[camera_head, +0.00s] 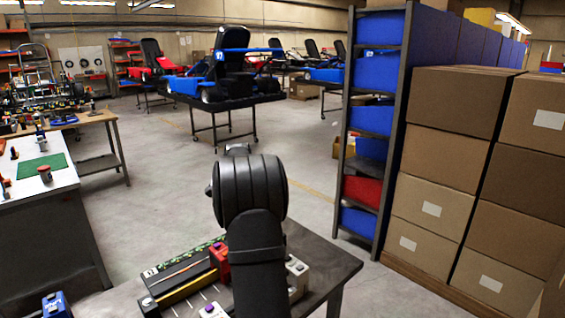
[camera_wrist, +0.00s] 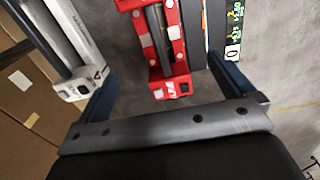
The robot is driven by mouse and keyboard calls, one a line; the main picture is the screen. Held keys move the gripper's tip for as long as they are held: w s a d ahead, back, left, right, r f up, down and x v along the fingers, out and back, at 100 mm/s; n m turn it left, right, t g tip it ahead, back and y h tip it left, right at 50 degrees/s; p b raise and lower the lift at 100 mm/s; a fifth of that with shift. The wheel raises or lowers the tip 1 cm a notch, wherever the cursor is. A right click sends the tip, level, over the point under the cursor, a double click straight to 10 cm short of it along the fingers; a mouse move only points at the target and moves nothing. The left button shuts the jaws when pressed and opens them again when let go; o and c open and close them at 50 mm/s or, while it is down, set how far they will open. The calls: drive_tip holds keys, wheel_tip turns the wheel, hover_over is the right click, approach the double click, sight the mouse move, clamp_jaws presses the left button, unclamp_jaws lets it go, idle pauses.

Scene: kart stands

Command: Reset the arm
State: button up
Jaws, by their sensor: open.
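My gripper (camera_wrist: 165,78) shows in the wrist view with its two dark fingers spread wide apart. Nothing is held between them. Beyond the gap are a red slotted holder (camera_wrist: 160,45) with a dark bar in it and, to the left, a white-grey slotted holder (camera_wrist: 77,84). A dark strip with green markings and a "0" (camera_wrist: 232,30) lies to the right. In the head view my arm rises over the small table (camera_head: 320,262) and hides the gripper.
On the small table are a red block (camera_head: 220,256), a pale block (camera_head: 297,272) and a yellow-edged tray (camera_head: 185,290). Stacked cartons (camera_head: 440,165) and a shelf rack (camera_head: 390,130) stand right. A white bench (camera_head: 30,175) is left. Grey floor beyond is open.

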wheel_tip(320, 180, down, 14)
drive_tip(key=shift+f, duration=0.1)
drive_tip(key=shift+r, duration=0.25)
idle(0.4)
wheel_tip(320, 180, up, 17)
wheel_tip(320, 180, down, 17)
drive_tip(key=shift+f, duration=0.15)
wheel_tip(320, 180, up, 9)
drive_tip(key=s+d+r+n, duration=0.6)
drive_tip(key=s+d+r, duration=0.1)
drive_tip(key=d+r, duration=0.2)
idle(0.5)
